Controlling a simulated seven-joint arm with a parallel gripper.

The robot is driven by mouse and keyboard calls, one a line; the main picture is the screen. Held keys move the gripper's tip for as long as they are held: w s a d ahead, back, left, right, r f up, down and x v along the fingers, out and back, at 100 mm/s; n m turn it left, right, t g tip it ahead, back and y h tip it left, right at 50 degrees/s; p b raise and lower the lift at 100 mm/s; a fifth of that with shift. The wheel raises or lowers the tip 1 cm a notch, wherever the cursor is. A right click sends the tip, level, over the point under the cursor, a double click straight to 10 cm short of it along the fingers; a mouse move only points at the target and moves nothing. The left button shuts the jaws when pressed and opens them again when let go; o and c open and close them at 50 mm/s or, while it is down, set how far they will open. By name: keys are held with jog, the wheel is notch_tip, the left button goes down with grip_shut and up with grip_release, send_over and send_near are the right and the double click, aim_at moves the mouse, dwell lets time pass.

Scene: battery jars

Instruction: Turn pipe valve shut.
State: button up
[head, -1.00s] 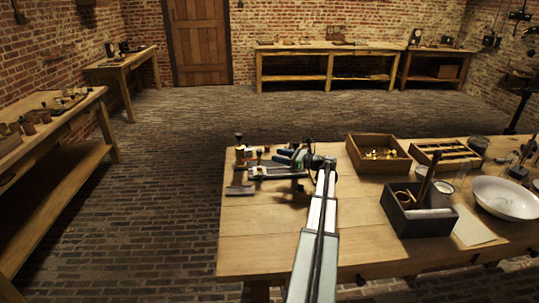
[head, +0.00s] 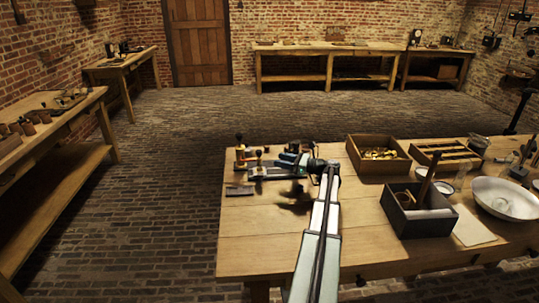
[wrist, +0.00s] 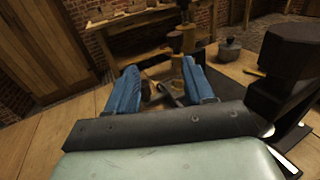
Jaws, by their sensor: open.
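A brass and dark fitting (head: 240,152) with an upright post and a dark knob stands near the far left corner of the wooden table. Smaller red and black-topped parts sit beside it. I cannot tell for sure which part is the valve handle. In the wrist view an upright brass post (wrist: 186,40) rises just beyond my fingers. My gripper (wrist: 160,68) has two blue fingers spread apart, with dark and grey parts showing between and beyond them. In the head view my gripper (head: 280,163) is low over the table, right of the fitting. Contact cannot be made out.
A flat dark plate (head: 240,190) lies near the table's left edge. Right of my arm are a wooden box of brass pieces (head: 352,148), a dark box (head: 387,205) and a white bowl (head: 475,197). The table's front left is clear.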

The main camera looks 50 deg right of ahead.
aim_at(259, 151)
jog(key=s+a+m+h, duration=0.1)
jog(key=a+h, duration=0.1)
jog(key=a, duration=0.4)
jog(key=w+d+m+h, duration=0.1)
jog(key=w, duration=0.3)
jog(key=w+d+m+h, duration=0.1)
jog(key=w+d+h, duration=0.1)
jog(key=w, duration=0.2)
jog(key=w+d+m+t+h, duration=0.1)
jog(key=w+h, duration=0.1)
jog(key=w, duration=0.3)
jog(key=shift+d+r+m, duration=0.15)
jog(key=shift+r+m, duration=0.2)
jog(key=shift+m, duration=0.05)
jog(key=c, duration=0.9)
jog(key=n+y, duration=0.2)
jog(key=y, duration=0.1)
jog(key=shift+d, duration=0.2)
jog(key=shift+a+n+g+y, duration=0.15)
jog(key=shift+n+g+y, duration=0.25)
jog(key=shift+n+y, duration=1.05)
jog(key=shift+s+y, duration=0.1)
jog(key=shift+y, duration=0.35)
jog(key=shift+m, duration=0.25)
